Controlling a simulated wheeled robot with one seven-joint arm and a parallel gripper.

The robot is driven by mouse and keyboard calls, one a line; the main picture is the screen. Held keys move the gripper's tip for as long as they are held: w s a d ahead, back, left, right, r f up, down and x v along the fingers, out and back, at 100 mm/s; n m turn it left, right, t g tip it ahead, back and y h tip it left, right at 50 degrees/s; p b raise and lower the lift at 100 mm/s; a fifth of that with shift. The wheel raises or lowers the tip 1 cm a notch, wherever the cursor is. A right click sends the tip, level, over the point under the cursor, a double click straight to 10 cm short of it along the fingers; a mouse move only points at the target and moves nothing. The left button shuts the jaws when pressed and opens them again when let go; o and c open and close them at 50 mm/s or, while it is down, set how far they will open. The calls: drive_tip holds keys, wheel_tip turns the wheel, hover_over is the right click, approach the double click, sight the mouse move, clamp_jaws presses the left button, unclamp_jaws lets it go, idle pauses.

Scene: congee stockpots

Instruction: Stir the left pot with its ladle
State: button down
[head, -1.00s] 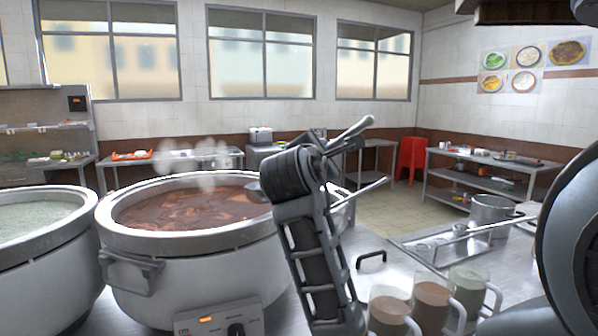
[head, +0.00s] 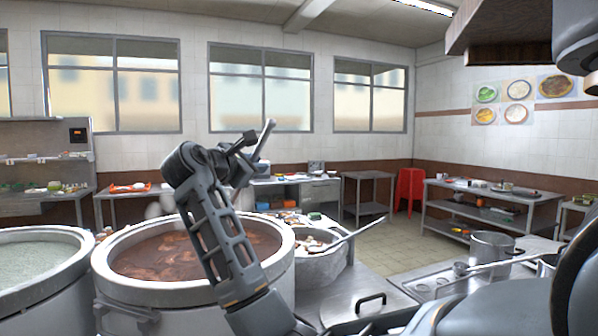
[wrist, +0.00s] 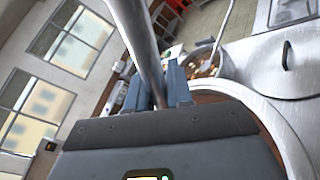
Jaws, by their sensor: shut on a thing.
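The leftmost pot (head: 18,317) holds pale greenish congee and is cut off by the head view's left edge. A large pot with brown contents (head: 150,292) stands beside it; its rim also shows in the wrist view (wrist: 290,140). My gripper (head: 252,142) is raised above the back right of the brown pot. It is shut on a metal ladle handle (head: 265,137), which tilts up and right from the fingers. In the wrist view the handle (wrist: 137,40) runs between the fingers (wrist: 158,92). My arm hides part of the brown pot, and I cannot make out the ladle's bowl.
A smaller pot (head: 335,275) with another ladle (head: 358,236) leaning out stands right of the brown pot. A black-handled lid (head: 369,303) lies on the steel counter. A saucepan (head: 492,249) stands at right. The air above the pots is open.

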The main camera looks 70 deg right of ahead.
drive_tip(key=w+a+r+g+p, duration=0.1)
drive_tip(key=w+a+r, duration=0.35)
drive_tip(key=w, duration=0.55)
wheel_tip(320, 180, down, 17)
drive_tip(key=b, duration=0.4)
drive_tip(key=shift+a+n+y+b, duration=0.3)
drive_tip(key=shift+a+b, duration=0.05)
drive_tip(key=shift+b, duration=0.05)
